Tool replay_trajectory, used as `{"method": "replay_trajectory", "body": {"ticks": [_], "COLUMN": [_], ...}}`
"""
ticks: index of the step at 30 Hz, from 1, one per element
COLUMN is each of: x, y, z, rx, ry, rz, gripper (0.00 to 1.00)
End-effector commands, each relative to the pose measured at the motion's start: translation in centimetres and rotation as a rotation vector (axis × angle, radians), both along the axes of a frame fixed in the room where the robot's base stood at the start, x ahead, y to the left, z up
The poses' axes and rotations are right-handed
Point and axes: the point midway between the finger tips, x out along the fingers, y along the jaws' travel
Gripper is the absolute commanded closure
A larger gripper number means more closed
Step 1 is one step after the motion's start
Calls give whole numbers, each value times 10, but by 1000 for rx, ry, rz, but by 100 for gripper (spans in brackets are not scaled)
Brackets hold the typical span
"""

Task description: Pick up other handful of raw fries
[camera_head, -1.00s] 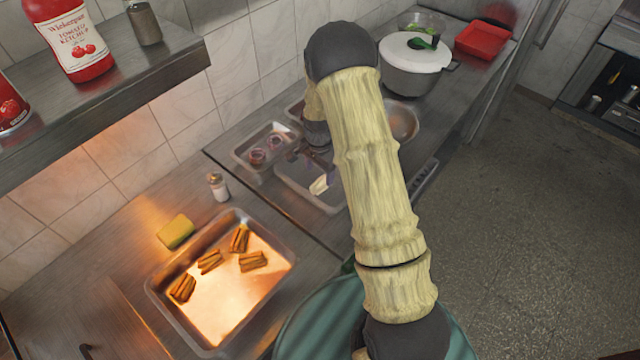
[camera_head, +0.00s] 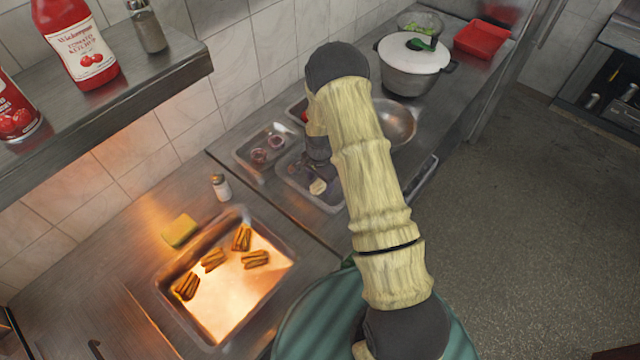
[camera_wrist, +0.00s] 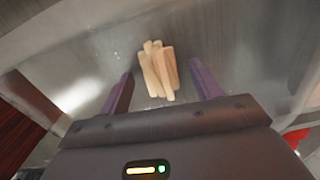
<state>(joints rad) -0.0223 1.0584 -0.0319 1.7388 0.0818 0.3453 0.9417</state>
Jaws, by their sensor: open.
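A handful of raw fries (camera_wrist: 158,70), pale and bundled, lies on a metal tray floor in the wrist view. My gripper (camera_wrist: 160,82) is open, with one purple finger on each side of the bundle and gaps between. In the head view the raw fries (camera_head: 318,187) show as a small pale patch in a metal tray (camera_head: 330,207). My gripper (camera_head: 318,165) is over that tray there, partly hidden by my arm.
A lit tray (camera_head: 225,310) holds several bundles of browned fries. A yellow sponge-like block (camera_head: 180,231) and a shaker (camera_head: 221,187) stand beside it. Another tray (camera_head: 245,158) holds onion-like pieces. A lidded pot (camera_head: 412,75) and red tray (camera_head: 482,40) are farther back.

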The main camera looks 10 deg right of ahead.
Motion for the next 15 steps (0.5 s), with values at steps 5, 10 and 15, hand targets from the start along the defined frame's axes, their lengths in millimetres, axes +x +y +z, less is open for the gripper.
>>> {"method": "replay_trajectory", "body": {"ticks": [5, 10, 15], "x": [0, 0, 0], "y": [0, 0, 0], "z": [0, 0, 0], "rx": [0, 0, 0], "ry": [0, 0, 0], "rz": [0, 0, 0], "gripper": [50, 83, 84]}}
